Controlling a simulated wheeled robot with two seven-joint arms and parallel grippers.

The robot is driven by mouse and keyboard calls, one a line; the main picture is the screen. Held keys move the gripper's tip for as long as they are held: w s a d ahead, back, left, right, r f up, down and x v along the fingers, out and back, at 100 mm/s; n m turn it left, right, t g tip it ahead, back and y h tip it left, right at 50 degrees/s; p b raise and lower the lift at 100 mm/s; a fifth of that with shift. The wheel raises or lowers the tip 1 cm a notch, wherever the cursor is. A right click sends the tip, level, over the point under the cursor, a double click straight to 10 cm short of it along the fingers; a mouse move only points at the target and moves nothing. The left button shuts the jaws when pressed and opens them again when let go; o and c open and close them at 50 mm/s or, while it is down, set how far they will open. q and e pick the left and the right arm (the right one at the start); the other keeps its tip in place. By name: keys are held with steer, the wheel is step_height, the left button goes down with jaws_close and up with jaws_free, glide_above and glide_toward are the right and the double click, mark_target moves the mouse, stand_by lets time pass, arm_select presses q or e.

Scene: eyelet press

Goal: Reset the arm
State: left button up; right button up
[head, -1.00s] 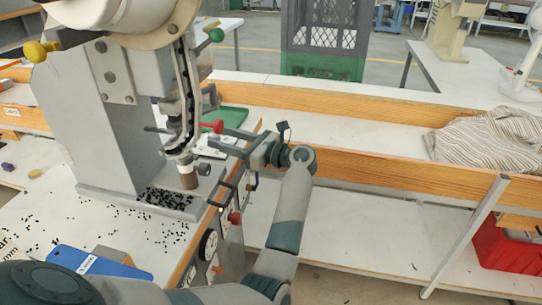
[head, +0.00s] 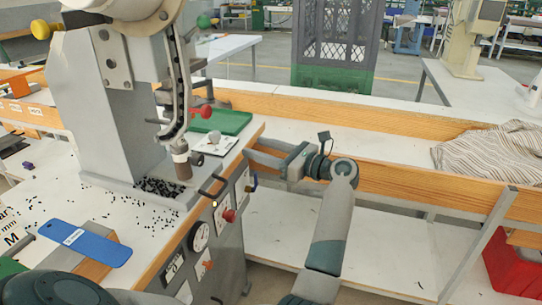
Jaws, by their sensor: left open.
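My left gripper (head: 256,154) shows in the head view just right of the eyelet press. Its fingers point left and stand apart, with nothing seen between them. My left arm reaches up to it from the bottom of the view. The grey eyelet press (head: 115,110) stands on the white bench at left, with a yellow knob, a green knob and a red-tipped lever (head: 202,111). The gripper is apart from the press's lower tool (head: 181,163). My right gripper is out of view.
Black eyelets (head: 157,187) lie scattered around the press base. A blue labelled plate (head: 86,243) lies front left, and a green tray (head: 218,121) behind the press. Striped cloth (head: 490,152) and a red crate (head: 515,268) are at right.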

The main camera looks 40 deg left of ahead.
arm_select(q)
steer(key=shift+d, duration=0.4)
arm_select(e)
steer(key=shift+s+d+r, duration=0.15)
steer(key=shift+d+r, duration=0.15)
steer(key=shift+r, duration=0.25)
arm_select(q)
steer(key=shift+w, duration=0.1)
